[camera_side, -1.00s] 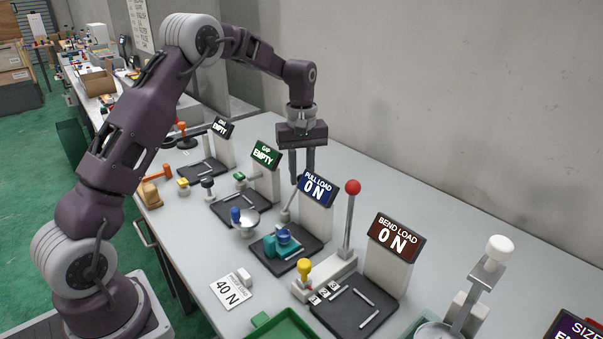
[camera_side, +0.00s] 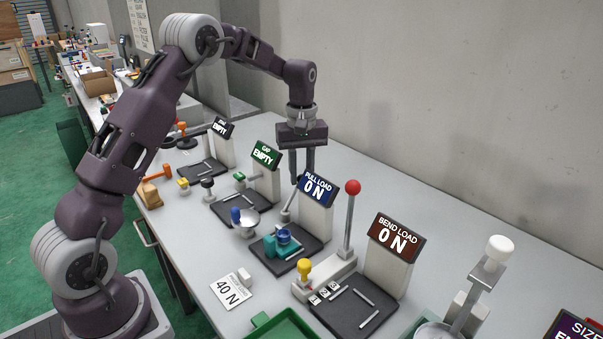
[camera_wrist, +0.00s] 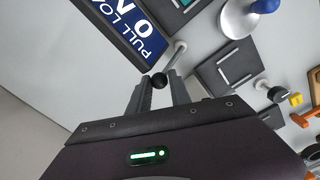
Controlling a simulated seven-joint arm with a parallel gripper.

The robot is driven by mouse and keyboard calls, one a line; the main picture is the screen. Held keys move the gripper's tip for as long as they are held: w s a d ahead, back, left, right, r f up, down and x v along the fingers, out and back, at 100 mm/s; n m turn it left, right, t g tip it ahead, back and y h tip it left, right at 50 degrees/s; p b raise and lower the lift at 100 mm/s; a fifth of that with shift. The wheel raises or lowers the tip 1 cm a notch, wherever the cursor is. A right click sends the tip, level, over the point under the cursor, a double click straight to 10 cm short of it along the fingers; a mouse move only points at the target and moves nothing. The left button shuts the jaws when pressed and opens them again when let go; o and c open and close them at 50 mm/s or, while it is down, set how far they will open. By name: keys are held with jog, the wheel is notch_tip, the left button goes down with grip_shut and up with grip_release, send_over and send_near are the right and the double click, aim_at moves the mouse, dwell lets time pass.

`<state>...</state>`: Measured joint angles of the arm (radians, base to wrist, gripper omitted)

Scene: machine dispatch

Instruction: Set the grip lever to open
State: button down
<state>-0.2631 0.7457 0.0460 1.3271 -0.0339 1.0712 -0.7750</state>
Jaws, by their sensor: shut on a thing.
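A lever with a grey rod and a black ball knob (camera_side: 299,181) stands beside the blue PULL LOAD display (camera_side: 315,190), which reads 0 N. I cannot read any label naming it as the grip lever. My gripper (camera_side: 301,178) points down over this lever and is shut on its knob. In the wrist view, the black knob (camera_wrist: 160,80) sits between the two fingertips of my gripper (camera_wrist: 160,84), with the rod running up and right from it. In front of the display is a dark base plate (camera_side: 270,258) with a teal clamp (camera_side: 270,247) and a blue round part (camera_side: 283,236).
A red-balled lever (camera_side: 352,188) stands upright right of the PULL LOAD display, near the BEND LOAD display (camera_side: 395,235). The GAP display (camera_side: 264,155) stands to the left.

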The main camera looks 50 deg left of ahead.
jog(key=shift+s, duration=0.1)
dwell(0.3)
jog(key=shift+s+r+t, duration=0.4)
jog(key=shift+s+t, duration=0.25)
jog(key=shift+t, duration=0.25)
jog(key=shift+s+r+t, duration=0.15)
jog(key=shift+s+t, duration=0.35)
jog(key=shift+t, duration=0.05)
jog(key=shift+s+r+t, duration=0.15)
jog(key=shift+s+t, duration=0.35)
jog(key=shift+t, duration=0.05)
jog(key=shift+s+t, duration=0.9)
jog(key=shift+t, duration=0.1)
jog(key=shift+s+t, duration=0.7)
jog(key=shift+t, duration=0.2)
jog(key=c, duration=1.2)
grip_release()
jog(key=shift+w, duration=0.1)
